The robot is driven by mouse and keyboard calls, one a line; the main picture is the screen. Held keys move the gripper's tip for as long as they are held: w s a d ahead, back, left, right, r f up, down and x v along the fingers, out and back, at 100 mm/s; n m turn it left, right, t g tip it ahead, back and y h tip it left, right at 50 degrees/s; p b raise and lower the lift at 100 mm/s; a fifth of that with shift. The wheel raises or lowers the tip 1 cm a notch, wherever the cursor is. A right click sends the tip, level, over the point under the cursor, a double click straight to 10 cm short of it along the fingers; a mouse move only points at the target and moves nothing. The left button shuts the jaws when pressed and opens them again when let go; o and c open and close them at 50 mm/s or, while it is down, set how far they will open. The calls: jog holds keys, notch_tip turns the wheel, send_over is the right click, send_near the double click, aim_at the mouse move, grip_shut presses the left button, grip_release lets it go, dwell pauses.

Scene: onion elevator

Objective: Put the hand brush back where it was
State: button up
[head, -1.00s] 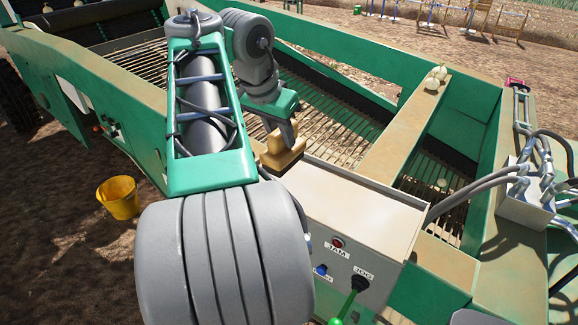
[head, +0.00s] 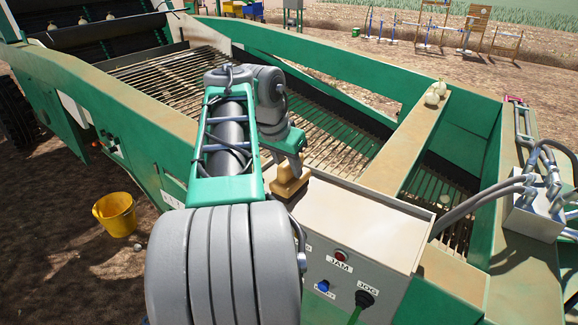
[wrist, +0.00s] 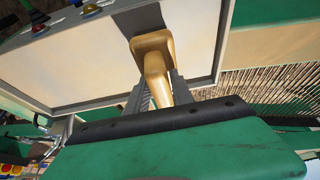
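The tan hand brush (head: 290,183) is at the left end of the grey control box (head: 375,232) in the head view. My gripper (head: 292,162) comes down on it from above. In the wrist view the brush (wrist: 153,50) points away from me, its handle between the two fingers of my gripper (wrist: 160,92), which lie close against both sides. The wider end is over the pale box top (wrist: 85,60), with a dark shadow beside it. I cannot tell whether the brush touches the box. My arm hides part of the box's left end.
The box front has a red JAM button (head: 341,254), a blue button (head: 323,286) and a JOG knob (head: 364,298). Hoses (head: 480,203) run along the right. A yellow bucket (head: 116,214) stands on the ground at left.

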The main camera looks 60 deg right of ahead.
jog(key=o, duration=0.3)
